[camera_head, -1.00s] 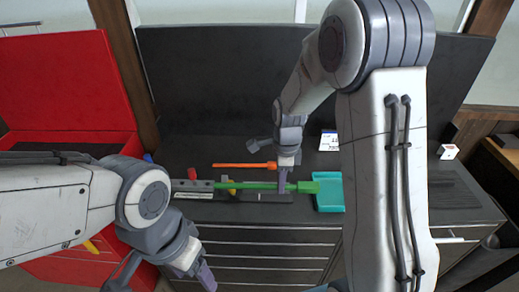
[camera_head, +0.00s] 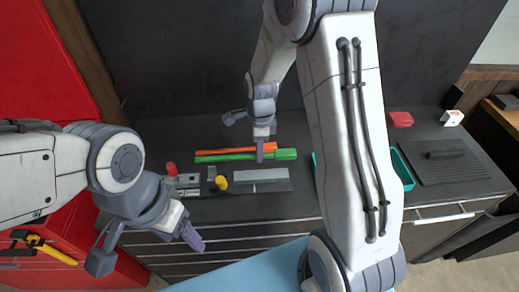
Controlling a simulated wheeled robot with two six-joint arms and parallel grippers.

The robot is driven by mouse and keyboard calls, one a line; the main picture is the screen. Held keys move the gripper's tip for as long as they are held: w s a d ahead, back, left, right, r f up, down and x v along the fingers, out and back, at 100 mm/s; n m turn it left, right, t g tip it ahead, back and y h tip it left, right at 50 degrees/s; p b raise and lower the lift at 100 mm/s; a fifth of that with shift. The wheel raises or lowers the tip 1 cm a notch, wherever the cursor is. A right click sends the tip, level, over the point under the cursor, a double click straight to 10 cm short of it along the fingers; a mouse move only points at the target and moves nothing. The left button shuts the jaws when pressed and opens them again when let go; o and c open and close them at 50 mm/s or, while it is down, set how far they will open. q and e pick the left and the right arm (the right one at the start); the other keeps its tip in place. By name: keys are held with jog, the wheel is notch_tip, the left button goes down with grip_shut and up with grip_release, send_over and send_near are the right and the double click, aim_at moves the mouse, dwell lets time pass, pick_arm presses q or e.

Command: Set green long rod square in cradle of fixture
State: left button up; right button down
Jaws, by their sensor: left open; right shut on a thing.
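The green long rod (camera_head: 225,157) lies crosswise on or just above the dark bench top, with a thicker green block at its right end. My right gripper (camera_head: 260,152) is shut on it, right of its middle, its finger hiding part of it. In front is what looks like the fixture (camera_head: 260,180), a dark base with a pale grey bar. The rod appears behind the fixture and apart from it; I cannot make out the cradle. My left gripper (camera_head: 146,250) is open and empty, low at the left, in front of the bench.
An orange rod (camera_head: 274,145) lies close behind the green one. A yellow piece (camera_head: 222,183), a red piece (camera_head: 171,169) and grey parts (camera_head: 183,181) sit left of the bar. A teal tray (camera_head: 403,170) is partly hidden by my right arm. A red box (camera_head: 401,119) stands behind.

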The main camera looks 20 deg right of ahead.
aim_at(259, 174)
notch_tip(259, 174, down, 4)
jog(key=b, duration=0.3)
jog(key=shift+r, duration=0.1)
jog(key=shift+f+b, duration=1.05)
jog(key=shift+f, duration=0.75)
jog(key=shift+s+f, duration=0.1)
jog(key=shift+f, duration=0.2)
jog(key=c, duration=0.7)
grip_release()
